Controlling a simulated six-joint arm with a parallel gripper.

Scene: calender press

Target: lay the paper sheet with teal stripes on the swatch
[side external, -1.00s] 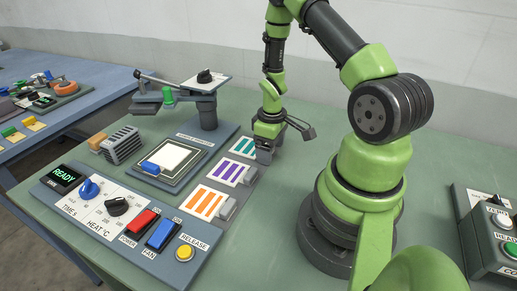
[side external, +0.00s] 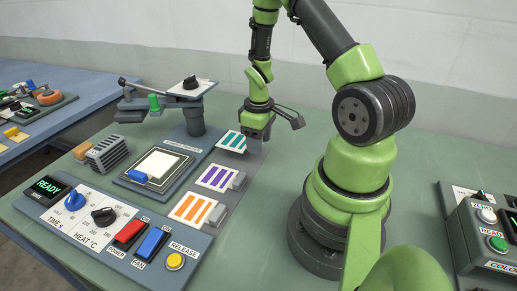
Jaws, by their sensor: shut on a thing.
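The paper sheet with teal stripes (side external: 231,141) is at the back of the row of striped sheets. My gripper (side external: 256,140) is at its right end, shut on its grey holder, whose grip is mostly hidden by the jaws. The sheet looks slightly raised above the rack. The white swatch (side external: 165,162) lies flat on the framed press bed (side external: 187,172), to the left of the sheet and apart from it.
Sheets with purple stripes (side external: 217,177) and orange stripes (side external: 194,209) lie nearer, with grey holders. The press head (side external: 190,88) is swung to the back, clear of the swatch. A blue clip (side external: 140,177) sits at the bed's front edge. The control panel (side external: 110,225) shows READY.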

